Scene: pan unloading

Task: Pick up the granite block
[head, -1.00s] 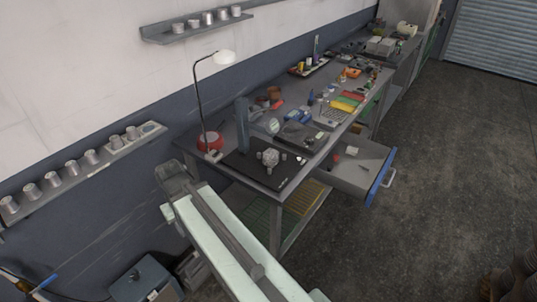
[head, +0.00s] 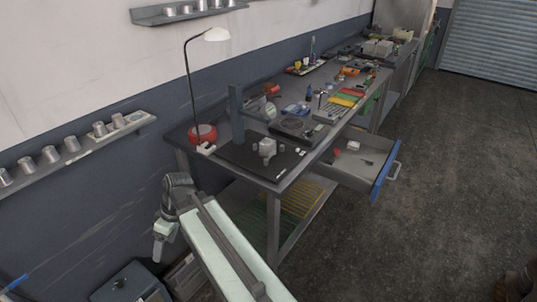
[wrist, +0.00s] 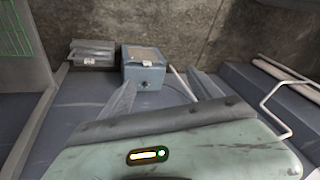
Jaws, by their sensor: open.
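A small pale grey block (head: 267,147) sits on the black mat (head: 240,157) at the near end of the workbench; it may be the granite block, but its texture is too small to tell. My gripper (head: 159,250) hangs pointing down to the left of the bench, below its top and apart from the block. In the wrist view my gripper's two fingers (wrist: 165,92) are spread with nothing between them. The block does not show in the wrist view.
A red round object (head: 203,134) and a lamp (head: 215,35) stand at the bench's near end. A grey post (head: 237,112) rises beside the mat. An open drawer (head: 362,168) juts out right. A blue-grey box (wrist: 145,70) stands on the floor near the wall.

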